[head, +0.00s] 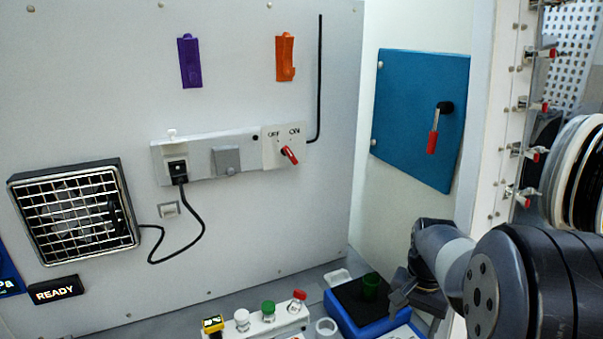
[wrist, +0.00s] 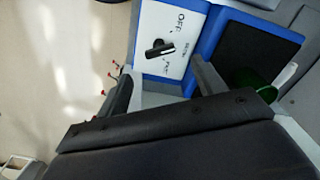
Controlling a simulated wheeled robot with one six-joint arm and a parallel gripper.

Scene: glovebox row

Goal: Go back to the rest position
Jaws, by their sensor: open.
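The device's white panel (wrist: 172,22) carries a black knob (wrist: 160,48).
Several coloured-cap bottles (head: 268,310) stand in a white rack left of the blue device. A white ring (head: 326,327) lies between them. A socket strip (head: 215,158) with a red-handled switch is on the back wall. A blue door (head: 420,115) is above my arm.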

